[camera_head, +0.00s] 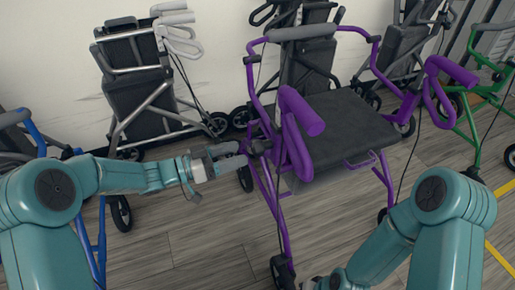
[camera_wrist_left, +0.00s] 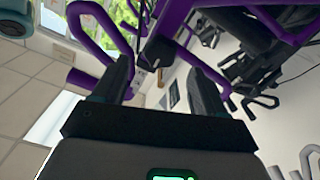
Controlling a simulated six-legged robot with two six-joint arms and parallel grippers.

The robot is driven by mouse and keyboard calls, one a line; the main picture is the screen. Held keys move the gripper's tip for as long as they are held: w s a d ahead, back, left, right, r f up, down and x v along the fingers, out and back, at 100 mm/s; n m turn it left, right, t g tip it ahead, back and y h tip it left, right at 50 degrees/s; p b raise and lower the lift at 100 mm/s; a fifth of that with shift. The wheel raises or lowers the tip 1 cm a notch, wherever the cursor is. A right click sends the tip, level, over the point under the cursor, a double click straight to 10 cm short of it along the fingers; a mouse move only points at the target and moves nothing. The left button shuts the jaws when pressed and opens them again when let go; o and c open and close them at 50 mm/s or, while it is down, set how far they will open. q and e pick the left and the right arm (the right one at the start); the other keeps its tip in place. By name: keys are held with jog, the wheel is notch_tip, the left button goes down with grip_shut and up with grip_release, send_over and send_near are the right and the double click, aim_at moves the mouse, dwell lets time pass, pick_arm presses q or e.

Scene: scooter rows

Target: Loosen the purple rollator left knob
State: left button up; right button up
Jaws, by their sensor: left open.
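The purple rollator (camera_head: 295,145) stands upright in the middle of the head view, with a dark seat and purple handles. Its left knob (camera_head: 259,147) looks like a small dark piece on the frame's left upright. My left gripper (camera_head: 238,155) is open just left of the knob, pointing at it. In the left wrist view, the open fingers (camera_wrist_left: 163,70) have a dark part (camera_wrist_left: 157,48) of the purple frame beyond and between them; I cannot tell whether they touch it. My right arm shows at the lower right, but its gripper is out of view.
A blue-framed rollator (camera_head: 38,138) is at the left, behind my left arm. A grey rollator (camera_head: 140,85) stands by the back wall. A green-framed one (camera_head: 470,125) is at the right. Wooden floor (camera_head: 200,240) lies open below my left gripper.

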aim_at(253, 148)
pick_arm(q)
jog(key=x, duration=0.7)
jog(key=shift+b, duration=0.35)
jog(key=c, duration=1.1)
